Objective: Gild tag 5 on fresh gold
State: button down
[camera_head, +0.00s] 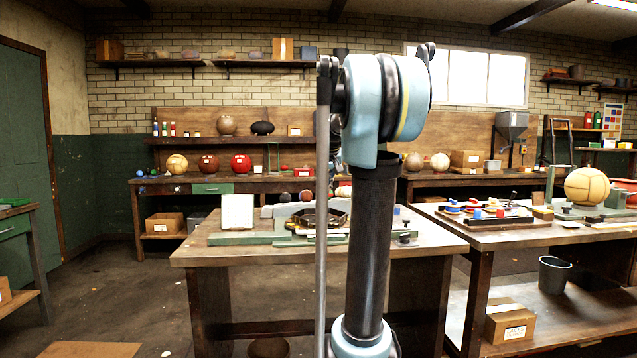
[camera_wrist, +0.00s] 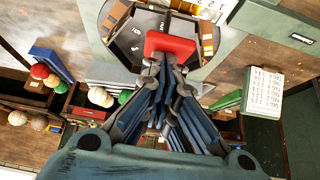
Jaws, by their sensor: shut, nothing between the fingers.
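In the wrist view, my gripper (camera_wrist: 160,68) points at a dark hexagonal tray or dial (camera_wrist: 128,45) with pale number marks. Its fingers are together with nothing between them. The fingertips are right at a red block (camera_wrist: 170,45) on a dark rod at the dial's near edge; I cannot tell if they touch it. Brown-gold strips (camera_wrist: 207,40) lie at the dial's right side. A white strip with numbers (camera_wrist: 208,9) is above it. I cannot pick out tag 5. In the head view, the hexagonal dial (camera_head: 318,217) sits on the middle bench, partly behind my arm, which hides my gripper.
The middle bench (camera_head: 270,257) also bears a white board (camera_head: 237,212) at its left. A printed white card (camera_wrist: 265,92) shows right of my gripper. The right bench (camera_head: 500,238) holds a tray of coloured pieces (camera_head: 485,212) and a large tan ball (camera_head: 587,186). Open floor lies at left.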

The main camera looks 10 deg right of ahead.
aim_at(327, 195)
jog(key=shift+t, duration=0.9)
jog(key=f, duration=0.1)
jog(key=s+f, duration=0.1)
jog(key=f, duration=0.2)
jog(key=shift+s+a, duration=0.15)
jog(key=shift+s, duration=0.15)
jog(key=shift+s+f, duration=0.3)
jog(key=shift+f, duration=0.2)
jog(key=r, duration=0.4)
jog(key=shift+w+r, duration=0.2)
jog(key=shift+r, duration=0.15)
jog(key=v, duration=0.9)
jog(key=shift+s, duration=0.5)
